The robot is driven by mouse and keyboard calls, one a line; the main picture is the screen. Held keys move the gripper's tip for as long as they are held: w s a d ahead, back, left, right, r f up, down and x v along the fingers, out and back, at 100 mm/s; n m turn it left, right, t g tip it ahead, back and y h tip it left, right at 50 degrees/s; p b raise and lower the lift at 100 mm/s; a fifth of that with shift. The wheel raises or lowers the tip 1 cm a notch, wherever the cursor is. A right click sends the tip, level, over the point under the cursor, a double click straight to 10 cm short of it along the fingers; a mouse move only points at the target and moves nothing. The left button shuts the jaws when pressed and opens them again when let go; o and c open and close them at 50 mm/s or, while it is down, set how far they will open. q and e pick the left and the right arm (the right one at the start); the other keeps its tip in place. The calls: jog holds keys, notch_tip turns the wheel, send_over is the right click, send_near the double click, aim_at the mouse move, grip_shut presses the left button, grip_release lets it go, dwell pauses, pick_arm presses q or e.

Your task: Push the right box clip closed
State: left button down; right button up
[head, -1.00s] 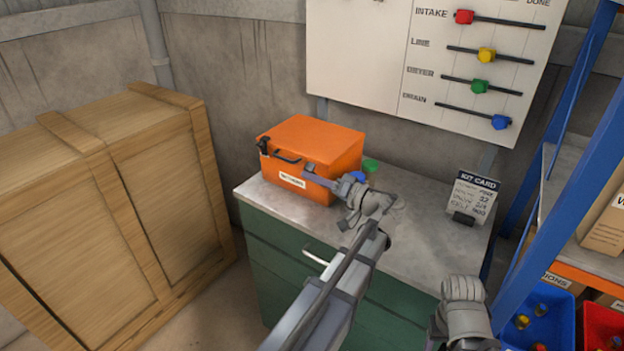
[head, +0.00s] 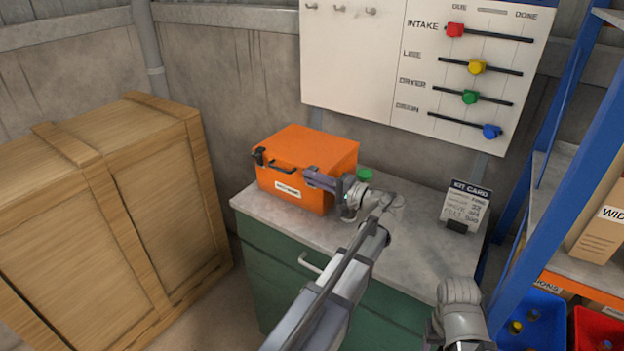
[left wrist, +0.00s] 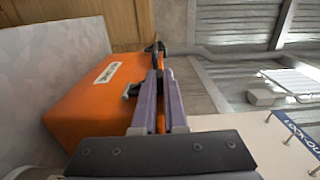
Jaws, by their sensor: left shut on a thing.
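The orange box (head: 325,150) stands on the grey-topped green cabinet with its lid down. A dark clip (head: 258,157) shows at the left of its front. My left gripper (head: 312,178) lies across the right part of the box front, near the lid edge, with its fingers close together. The right clip is hidden behind these fingers. In the left wrist view the purple fingers (left wrist: 158,95) lie over the box (left wrist: 80,105), beside its black handle (left wrist: 132,90). My right gripper is out of view; only part of that arm shows at the lower right.
A green round thing (head: 364,174) sits just right of the box. A kit card (head: 467,205) stands at the right of the cabinet top (head: 420,225). A wooden crate (head: 90,215) is at the left, a blue shelf frame (head: 560,120) at the right. The cabinet's middle is bare.

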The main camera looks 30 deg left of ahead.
pick_arm(q)
jog(key=shift+w+m, duration=0.1)
jog(key=shift+m, duration=0.2)
jog(key=c, duration=1)
grip_release()
jog(key=shift+o, duration=0.2)
jog(key=shift+d, duration=0.15)
jog(key=d, duration=0.7)
jog(key=shift+s+d, duration=0.3)
jog(key=shift+s, duration=0.05)
